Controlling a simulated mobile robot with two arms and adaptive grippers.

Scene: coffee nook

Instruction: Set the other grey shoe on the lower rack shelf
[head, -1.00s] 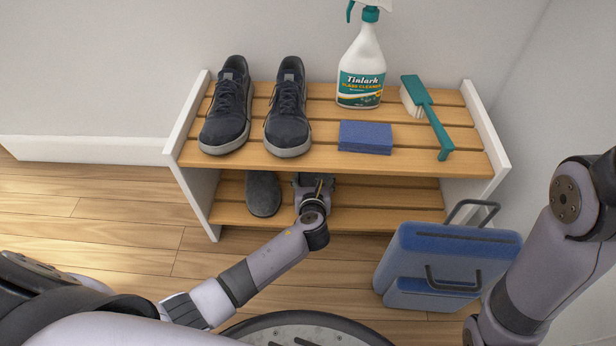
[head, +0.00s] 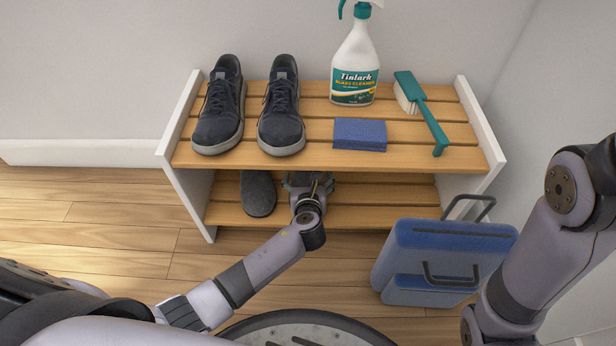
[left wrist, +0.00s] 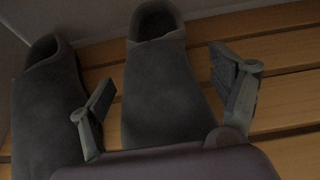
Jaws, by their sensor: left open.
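Two grey slip-on shoes rest side by side on the lower rack shelf (head: 370,192). One grey shoe (head: 258,194) shows in the head view, left of my left gripper (head: 308,184); it also shows at the left of the left wrist view (left wrist: 45,115). The other grey shoe (left wrist: 163,90) lies between the open fingers of my left gripper (left wrist: 165,105) in the left wrist view, its opening at the far end. In the head view this shoe is hidden by the gripper and the upper shelf. My right gripper is out of view.
The upper shelf (head: 415,157) hangs over my left gripper. It holds dark sneakers (head: 281,120), a spray bottle (head: 355,65), a blue sponge (head: 360,134) and a teal brush (head: 430,122). A blue case (head: 440,255) stands on the floor in front at right. The lower shelf's right part looks free.

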